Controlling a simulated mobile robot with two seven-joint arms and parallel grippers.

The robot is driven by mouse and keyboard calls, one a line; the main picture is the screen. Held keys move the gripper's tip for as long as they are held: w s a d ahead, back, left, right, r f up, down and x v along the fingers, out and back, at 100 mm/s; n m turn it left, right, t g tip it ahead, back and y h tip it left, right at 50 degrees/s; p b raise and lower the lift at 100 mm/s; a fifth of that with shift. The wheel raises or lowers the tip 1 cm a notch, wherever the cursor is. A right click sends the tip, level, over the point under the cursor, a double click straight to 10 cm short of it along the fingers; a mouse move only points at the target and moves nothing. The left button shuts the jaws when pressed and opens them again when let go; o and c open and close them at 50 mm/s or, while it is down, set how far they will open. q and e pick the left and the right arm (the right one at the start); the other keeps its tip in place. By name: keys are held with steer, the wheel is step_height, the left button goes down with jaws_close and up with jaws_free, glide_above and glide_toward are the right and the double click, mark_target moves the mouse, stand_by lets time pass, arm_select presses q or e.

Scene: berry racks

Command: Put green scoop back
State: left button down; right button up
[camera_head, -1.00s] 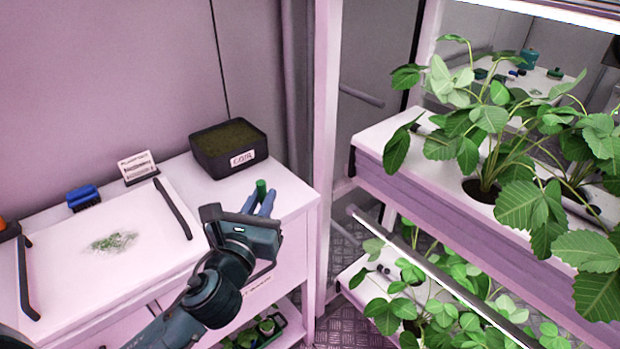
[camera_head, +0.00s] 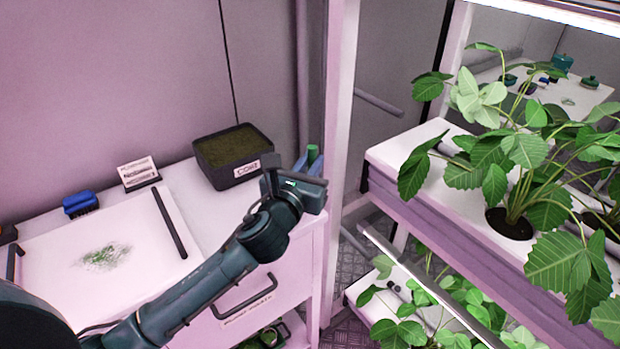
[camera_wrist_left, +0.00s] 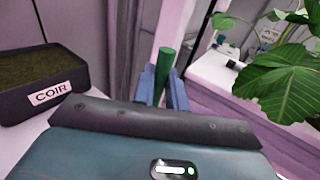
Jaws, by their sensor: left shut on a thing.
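The green scoop (camera_head: 312,152) shows as a short green end between the blue fingers of my left gripper (camera_head: 309,165). In the left wrist view the green scoop (camera_wrist_left: 166,62) is a green rod standing up between the fingers of the left gripper (camera_wrist_left: 164,88), which are shut on it. The rest of the scoop is hidden behind the gripper. The gripper is right of the black COIR box (camera_head: 228,176), apart from it, near the bench's right end. My right gripper is not in view.
The white bench (camera_head: 205,212) holds a tray (camera_head: 55,245) with green bits, a blue brush (camera_head: 80,203) and a small sign (camera_head: 138,173). A white post (camera_head: 335,150) stands close right of the gripper. The plant rack (camera_head: 405,195) is farther right.

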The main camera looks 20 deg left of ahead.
arm_select(q)
steer(key=shift+f, duration=1.45)
steer(key=shift+f+b, duration=0.1)
steer(key=shift+b, duration=0.2)
steer(key=c, duration=1.4)
jaws_free()
steer(key=shift+c, duration=0.2)
